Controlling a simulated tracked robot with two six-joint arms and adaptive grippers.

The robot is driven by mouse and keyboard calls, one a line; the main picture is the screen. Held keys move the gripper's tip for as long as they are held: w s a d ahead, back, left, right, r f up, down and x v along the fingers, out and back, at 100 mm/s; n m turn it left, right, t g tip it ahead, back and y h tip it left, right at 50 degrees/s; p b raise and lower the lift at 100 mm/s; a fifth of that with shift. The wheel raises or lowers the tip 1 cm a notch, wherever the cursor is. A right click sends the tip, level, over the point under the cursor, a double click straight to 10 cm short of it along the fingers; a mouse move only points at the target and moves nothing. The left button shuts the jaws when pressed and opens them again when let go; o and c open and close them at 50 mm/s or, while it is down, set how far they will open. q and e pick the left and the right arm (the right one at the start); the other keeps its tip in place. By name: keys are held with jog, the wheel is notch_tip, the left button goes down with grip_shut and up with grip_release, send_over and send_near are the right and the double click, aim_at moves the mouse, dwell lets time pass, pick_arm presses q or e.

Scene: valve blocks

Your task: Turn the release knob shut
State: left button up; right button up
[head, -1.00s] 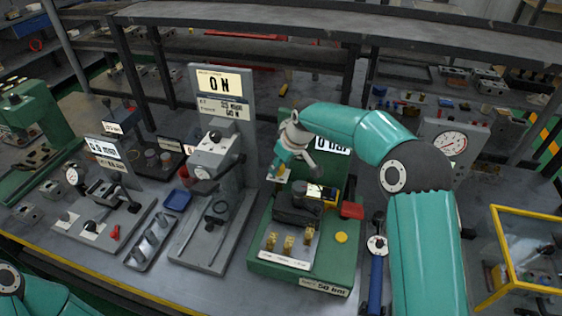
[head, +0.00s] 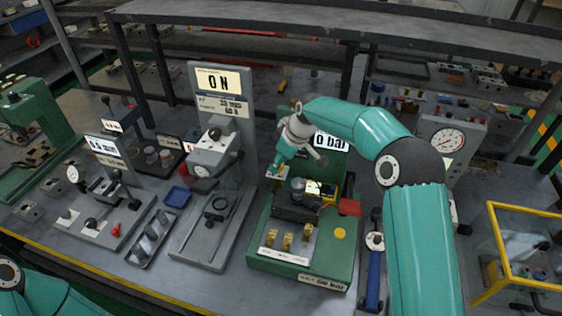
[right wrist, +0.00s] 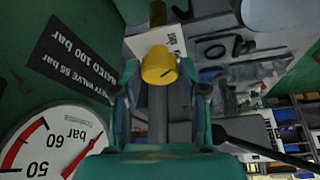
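The yellow release knob (right wrist: 158,66) with a dark slot line shows in the right wrist view, ahead of my right gripper (right wrist: 160,100). The gripper's two teal fingers are apart on either side below it. I see no clear contact with the knob. In the head view my right gripper (head: 277,168) points down at the back left of the green test stand (head: 262,250); it and the arm hide much of that corner. The stand's display (head: 331,142) reads 0 bar. My left gripper is out of view; only part of the left arm shows at bottom left.
A round gauge (right wrist: 52,148) is close at lower left in the wrist view, and a dark rod (right wrist: 265,150) reaches right. In the head view, a grey press stand (head: 222,120) is left of the green stand. A yellow-framed case (head: 497,240) stands at right.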

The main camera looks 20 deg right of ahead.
jog(key=shift+o, duration=1.3)
jog(key=v, duration=1.2)
jog(key=shift+f, duration=0.1)
